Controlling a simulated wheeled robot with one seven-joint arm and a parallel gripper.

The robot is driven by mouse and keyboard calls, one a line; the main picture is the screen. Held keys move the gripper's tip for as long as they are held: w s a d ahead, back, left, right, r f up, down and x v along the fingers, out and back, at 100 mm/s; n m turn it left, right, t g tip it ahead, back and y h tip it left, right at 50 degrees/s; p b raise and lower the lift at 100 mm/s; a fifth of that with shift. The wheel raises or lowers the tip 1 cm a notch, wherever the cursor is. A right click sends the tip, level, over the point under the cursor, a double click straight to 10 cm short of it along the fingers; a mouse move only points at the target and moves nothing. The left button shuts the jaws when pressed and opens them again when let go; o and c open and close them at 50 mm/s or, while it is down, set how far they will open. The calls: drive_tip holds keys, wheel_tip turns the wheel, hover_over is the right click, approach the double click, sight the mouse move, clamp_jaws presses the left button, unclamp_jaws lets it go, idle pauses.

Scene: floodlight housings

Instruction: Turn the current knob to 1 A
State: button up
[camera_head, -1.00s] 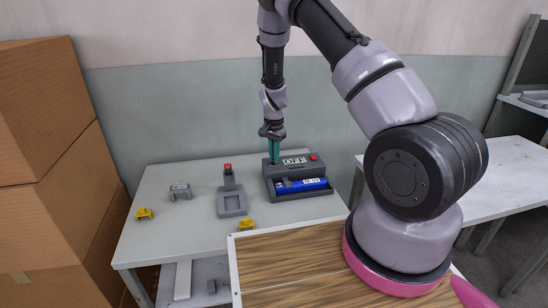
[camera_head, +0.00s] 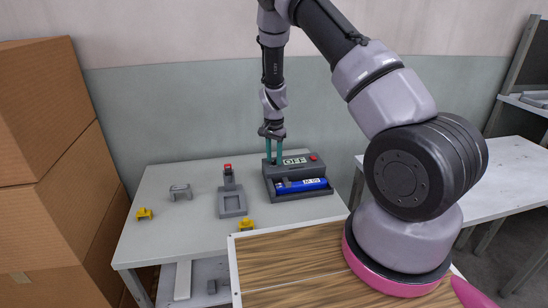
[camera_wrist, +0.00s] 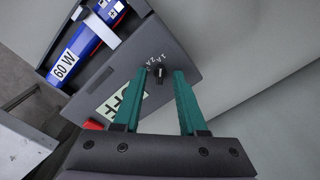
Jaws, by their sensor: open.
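The grey power unit (camera_head: 274,175) stands at the back right of the table, its display (camera_head: 294,160) reading OFF. In the wrist view, the small black current knob (camera_wrist: 160,72) sits on the unit's top face, with small markings including 1 and 2 A beside it. I cannot tell exactly which mark its pointer faces. My gripper (camera_head: 273,163) points down over the left part of the unit. Its two teal fingers are apart, one on either side of the knob in the wrist view, with visible gaps. The head view hides the knob behind the fingers.
A red button (camera_head: 313,156) sits on the unit's right, and a blue cylinder (camera_head: 300,186) marked 60 W lies in its front trough. A grey fixture with a red top (camera_head: 232,203), a grey bracket (camera_head: 180,192) and yellow pieces (camera_head: 144,214) stand to the left.

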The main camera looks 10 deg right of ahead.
wheel_tip(320, 180, up, 11)
drive_tip(key=shift+f, duration=0.15)
idle(0.4)
drive_tip(key=s+d+r+n+t+y, duration=0.15)
drive_tip(key=s+r, duration=0.45)
drive_tip(key=r, duration=0.7)
drive_tip(key=s+d+r+n+t+y, duration=0.15)
drive_tip(key=s+r, duration=0.45)
drive_tip(key=r, duration=0.6)
drive_tip(key=s+d+r+t, duration=0.1)
drive_tip(key=s+r, duration=0.1)
drive_tip(key=s, duration=0.4)
drive_tip(key=s+r+n+t, duration=0.1)
drive_tip(key=s+r, duration=0.2)
drive_tip(key=s, duration=0.3)
drive_tip(key=s+d+r+n+t+h, duration=0.1)
drive_tip(key=s+r+t, duration=0.1)
drive_tip(key=s, duration=0.4)
drive_tip(key=shift+s+d+r, duration=0.35)
drive_tip(key=shift+r, duration=0.4)
